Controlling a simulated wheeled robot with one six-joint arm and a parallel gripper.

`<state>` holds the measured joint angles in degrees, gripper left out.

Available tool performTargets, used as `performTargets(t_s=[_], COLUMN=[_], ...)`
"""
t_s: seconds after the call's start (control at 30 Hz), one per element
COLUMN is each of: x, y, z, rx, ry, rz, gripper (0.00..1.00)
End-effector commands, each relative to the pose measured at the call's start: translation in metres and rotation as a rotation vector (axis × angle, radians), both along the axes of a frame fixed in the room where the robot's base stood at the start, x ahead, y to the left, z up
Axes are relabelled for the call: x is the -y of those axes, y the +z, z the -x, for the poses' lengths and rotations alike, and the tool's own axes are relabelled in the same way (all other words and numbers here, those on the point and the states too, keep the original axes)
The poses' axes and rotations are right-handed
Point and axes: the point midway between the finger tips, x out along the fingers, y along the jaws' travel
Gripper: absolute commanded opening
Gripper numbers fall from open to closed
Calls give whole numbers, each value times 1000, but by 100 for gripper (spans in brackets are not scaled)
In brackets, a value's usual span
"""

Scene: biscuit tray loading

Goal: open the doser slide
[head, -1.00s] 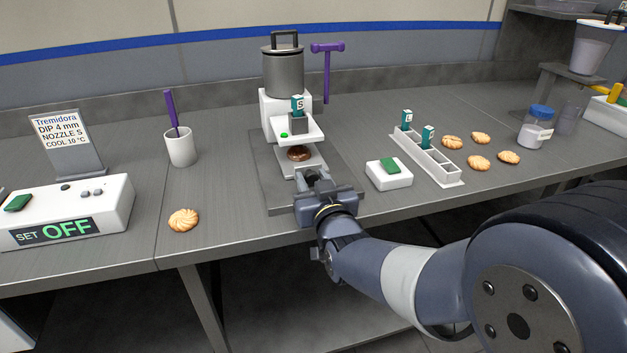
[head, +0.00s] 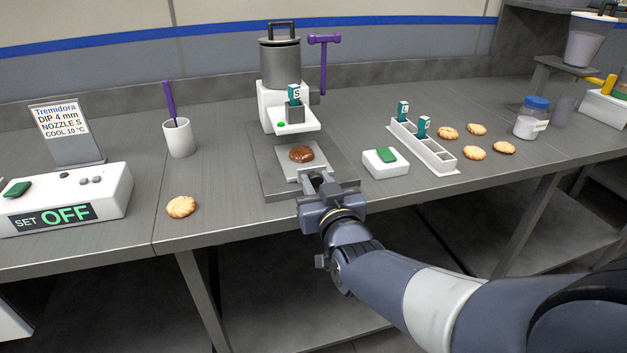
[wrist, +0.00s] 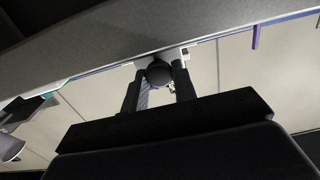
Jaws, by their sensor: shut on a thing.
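The doser (head: 284,108) is a white machine with a lidded steel pot (head: 281,65) on top and a purple lever (head: 324,60) at its right. Its pale slide (head: 287,170) lies drawn out toward the front, clear of the white head. A brown-coated biscuit (head: 301,154) sits on the slide. My gripper (head: 316,180) is at the slide's front end. In the wrist view, its fingers (wrist: 158,88) are shut on a dark round knob (wrist: 158,72). In the head view the knob is mostly hidden by the fingers.
A white block with a green top (head: 386,163) stands close right of my gripper. A nozzle rack (head: 437,155) and several plain biscuits (head: 475,153) lie farther right. A cup (head: 179,138), one biscuit (head: 181,207) and the OFF control box (head: 112,200) are at left.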

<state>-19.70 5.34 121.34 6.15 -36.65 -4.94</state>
Motion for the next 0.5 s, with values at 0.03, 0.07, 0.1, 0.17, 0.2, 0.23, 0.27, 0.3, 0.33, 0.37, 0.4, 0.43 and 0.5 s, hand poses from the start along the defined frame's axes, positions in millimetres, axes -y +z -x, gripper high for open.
performTargets(t_s=[0.03, 0.07, 0.1, 0.17, 0.2, 0.23, 0.27, 0.3, 0.33, 0.37, 0.4, 0.43, 0.5], x=[2, 3, 5, 8, 9, 10, 11, 13, 13, 14, 15, 15, 16], y=[1, 1, 1, 1, 1, 2, 2, 2, 2, 2, 2, 1, 1], z=[9, 13, 19, 28, 34, 38, 41, 45, 48, 50, 53, 54, 56], rx=[6, 7, 6, 7, 7, 8, 7, 5, 5, 6, 5, 5, 5], ry=[0, 1, 1, 1, 1, 1, 1, 1, 1, 1, 1, 1, 1], rz=[-4, -4, -3, -2, -2, -2, -3, -3, -3, -3, -3, -2, -1], gripper=[0, 0, 0, 0, 0, 0, 0, 0, 0, 0, 0, 0, 0])
